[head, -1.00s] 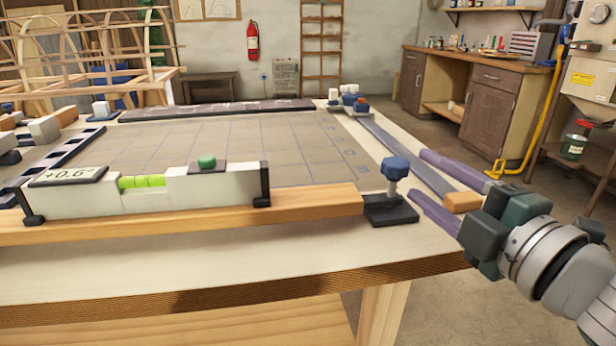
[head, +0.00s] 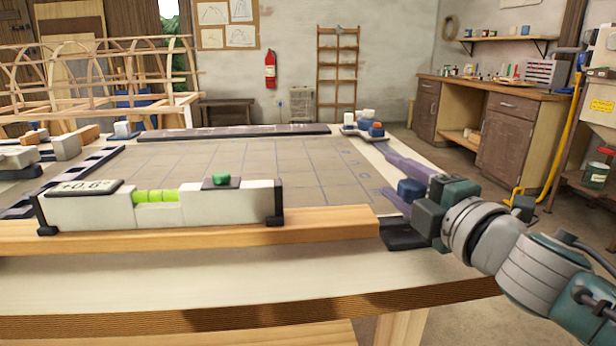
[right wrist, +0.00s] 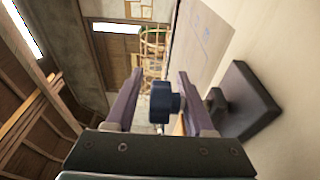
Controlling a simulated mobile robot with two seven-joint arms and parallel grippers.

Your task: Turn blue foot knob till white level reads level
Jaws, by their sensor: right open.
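The white level (head: 110,207) stands on a wooden lath (head: 330,225) near the table's front edge. Its display (head: 83,187) reads +0.6°, and it has a green vial (head: 156,196) and a green button. The blue foot knob (head: 411,189) sits above a black foot (head: 398,235) at the lath's right end. My right gripper (head: 397,180) is open, with its purple fingers on either side of the knob. In the right wrist view the knob (right wrist: 162,101) shows between the fingers, with gaps visible beside it. My left gripper is out of view.
The gridded table top (head: 230,165) lies behind the level. Blue and white knobs (head: 368,124) stand at its far right corner. Blocks (head: 65,147) lie at the left. A wooden cabinet (head: 510,135) stands beyond the table at the right.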

